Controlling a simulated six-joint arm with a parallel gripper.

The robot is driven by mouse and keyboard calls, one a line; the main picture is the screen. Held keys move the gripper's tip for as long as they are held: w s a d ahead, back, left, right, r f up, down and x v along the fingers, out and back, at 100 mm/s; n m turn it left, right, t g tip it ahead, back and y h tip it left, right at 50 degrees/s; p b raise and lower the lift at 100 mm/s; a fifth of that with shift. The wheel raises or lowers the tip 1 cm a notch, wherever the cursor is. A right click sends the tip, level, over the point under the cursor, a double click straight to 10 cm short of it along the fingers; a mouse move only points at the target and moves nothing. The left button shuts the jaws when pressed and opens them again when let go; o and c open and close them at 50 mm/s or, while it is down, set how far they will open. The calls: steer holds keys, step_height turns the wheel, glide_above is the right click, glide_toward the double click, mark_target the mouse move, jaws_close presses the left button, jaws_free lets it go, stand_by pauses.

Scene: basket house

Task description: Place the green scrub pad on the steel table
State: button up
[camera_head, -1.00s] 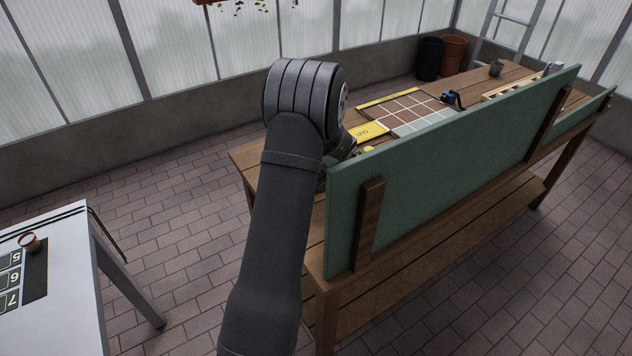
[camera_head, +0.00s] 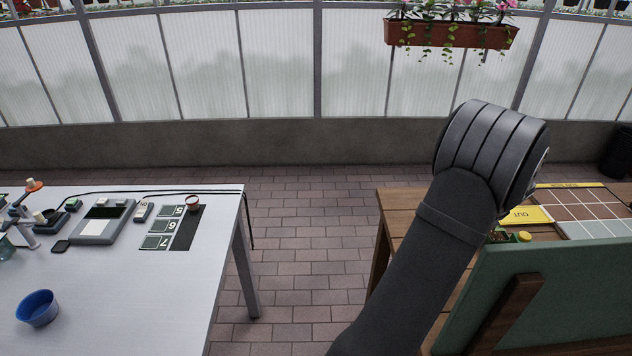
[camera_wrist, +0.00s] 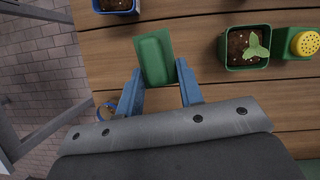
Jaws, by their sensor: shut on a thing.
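The green scrub pad (camera_wrist: 155,58) is between the blue fingers of my gripper (camera_wrist: 159,72) in the wrist view. The gripper is shut on it, above the wooden bench. In the head view my arm's wrist hides the gripper and the pad. The steel table (camera_head: 140,290) stands at the left of the head view, apart from the bench and my gripper.
The steel table carries a blue bowl (camera_head: 37,307), a grey device (camera_head: 103,222), numbered cards and a small pot (camera_head: 193,202). Its front middle is bare. The wooden bench (camera_head: 402,199) bears a seedling pot (camera_wrist: 247,47). A planter (camera_head: 450,34) hangs behind.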

steer(key=w+a+n+g+y, duration=0.2)
steer(key=w+a+n+g, duration=0.1)
steer(key=w+a+n, duration=0.65)
steer(key=w+a+n+g+y, duration=0.25)
steer(key=w+a+n, duration=0.35)
steer(key=a+n, duration=0.55)
steer(key=w+a+n+g+h, duration=0.35)
steer(key=a+n, duration=0.45)
steer(key=a, duration=0.5)
steer(key=m+t+h, duration=0.2)
steer(key=m+t, duration=0.7)
steer(key=m, duration=2.2)
glide_above(127, 244)
steer(key=s, duration=0.1)
steer(key=f, duration=0.5)
steer(key=shift+s+d+f, duration=0.15)
steer(key=shift+d+f, duration=0.05)
steer(key=shift+f, duration=0.05)
steer(key=shift+a+f, duration=0.3)
steer(key=shift+f, duration=1.8)
